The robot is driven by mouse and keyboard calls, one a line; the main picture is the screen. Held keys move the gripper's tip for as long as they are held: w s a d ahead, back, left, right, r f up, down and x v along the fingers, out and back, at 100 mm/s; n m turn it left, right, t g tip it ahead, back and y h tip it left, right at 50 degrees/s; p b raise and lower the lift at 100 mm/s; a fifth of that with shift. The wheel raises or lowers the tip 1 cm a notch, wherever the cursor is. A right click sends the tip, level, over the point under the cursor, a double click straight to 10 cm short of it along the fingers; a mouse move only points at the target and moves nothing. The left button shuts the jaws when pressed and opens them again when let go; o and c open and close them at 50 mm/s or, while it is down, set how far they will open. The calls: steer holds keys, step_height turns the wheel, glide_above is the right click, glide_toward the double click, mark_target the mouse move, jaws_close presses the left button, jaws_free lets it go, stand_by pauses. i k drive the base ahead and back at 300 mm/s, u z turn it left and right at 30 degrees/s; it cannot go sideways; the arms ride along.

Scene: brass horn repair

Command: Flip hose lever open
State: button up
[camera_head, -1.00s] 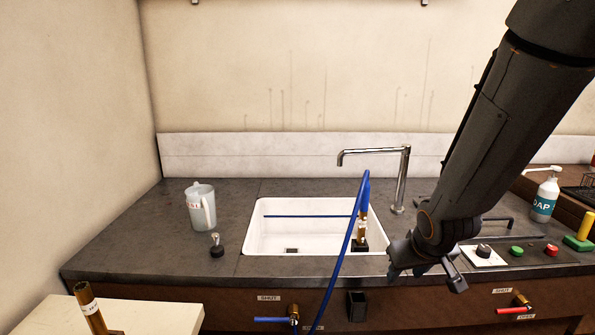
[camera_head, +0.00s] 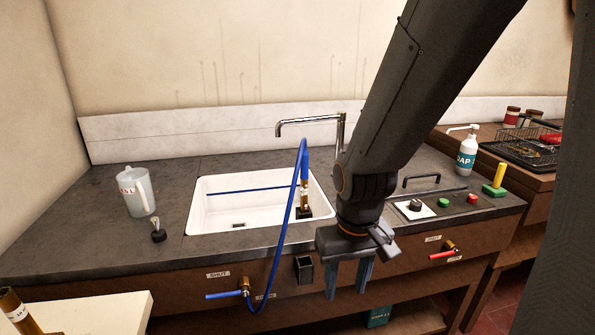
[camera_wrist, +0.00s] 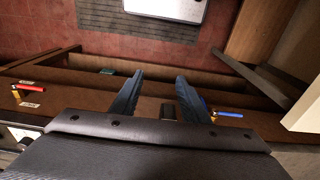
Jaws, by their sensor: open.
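The blue hose lever (camera_head: 222,295) is on the cabinet front below the sink, lying level and pointing left from its brass valve (camera_head: 245,287). A "SHUT" label (camera_head: 217,274) is just above it. The blue hose (camera_head: 277,260) runs from the valve up over the counter to a brass piece in the sink. My gripper (camera_head: 347,290) is open and empty, fingers pointing down in front of the cabinet, to the right of the lever and apart from it. In the wrist view the fingers (camera_wrist: 158,76) are spread, with the blue lever (camera_wrist: 228,114) beyond the right finger.
A small black box (camera_head: 304,268) is fixed to the cabinet front between lever and gripper. A red lever (camera_head: 443,253) is to the right. A pale table (camera_head: 110,312) stands at lower left. The sink (camera_head: 213,221) and jug (camera_head: 135,192) are on the counter.

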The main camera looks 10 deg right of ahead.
mark_target(244, 291)
steer(key=k, duration=0.5)
steer(key=u, duration=1.35)
steer(key=i, duration=0.6)
steer(key=z, duration=0.85)
